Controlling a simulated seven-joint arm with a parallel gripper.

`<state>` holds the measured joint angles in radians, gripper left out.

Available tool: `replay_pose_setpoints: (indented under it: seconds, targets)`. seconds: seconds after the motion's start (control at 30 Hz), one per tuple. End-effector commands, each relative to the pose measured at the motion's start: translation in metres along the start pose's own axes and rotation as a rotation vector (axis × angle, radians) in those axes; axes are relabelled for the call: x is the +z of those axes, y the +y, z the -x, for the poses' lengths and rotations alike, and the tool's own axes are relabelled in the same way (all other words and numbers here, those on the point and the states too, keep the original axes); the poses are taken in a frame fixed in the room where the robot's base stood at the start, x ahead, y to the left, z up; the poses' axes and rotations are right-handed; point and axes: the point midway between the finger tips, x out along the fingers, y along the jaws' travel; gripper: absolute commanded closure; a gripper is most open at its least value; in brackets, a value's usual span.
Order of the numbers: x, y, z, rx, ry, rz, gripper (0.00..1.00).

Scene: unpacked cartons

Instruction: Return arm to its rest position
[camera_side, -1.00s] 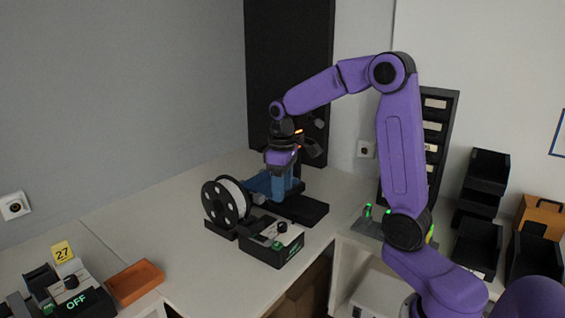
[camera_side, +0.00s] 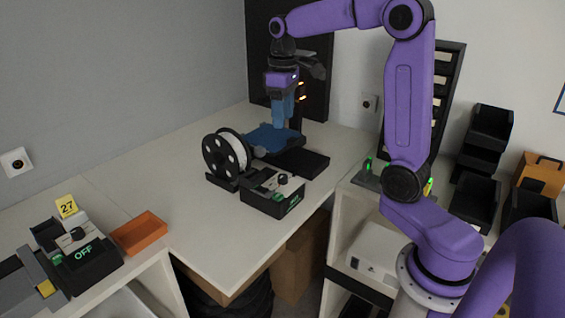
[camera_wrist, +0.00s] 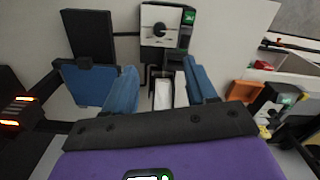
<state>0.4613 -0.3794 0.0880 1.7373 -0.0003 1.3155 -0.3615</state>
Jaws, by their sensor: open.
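My purple arm ends in my gripper (camera_side: 282,112), with blue fingers pointing down. It hangs above a small machine with a blue plate (camera_side: 270,138) on the white table. In the wrist view my gripper (camera_wrist: 165,90) shows its two blue fingers apart with nothing held between them. The blue plate also shows in the wrist view (camera_wrist: 88,86), left of the fingers. Whether the fingertips clear the plate by much is hard to tell from the side.
A black-rimmed spool (camera_side: 226,156) and a control box with a green display (camera_side: 272,192) stand near the machine. An orange tray (camera_side: 139,233) and a second box marked OFF (camera_side: 90,262) sit at left. Dark bins (camera_side: 474,198) stand at right. The table front is clear.

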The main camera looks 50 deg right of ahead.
Motion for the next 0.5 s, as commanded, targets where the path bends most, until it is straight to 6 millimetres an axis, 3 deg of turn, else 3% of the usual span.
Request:
replay_pose_setpoints:
  seconds: [0.17, 0.5]
  targets:
    - [0.003, -0.019, -0.004, 0.000, 0.001, 0.045, 0.44]
    - [0.035, -0.104, -0.027, 0.000, 0.008, 0.263, 0.44]
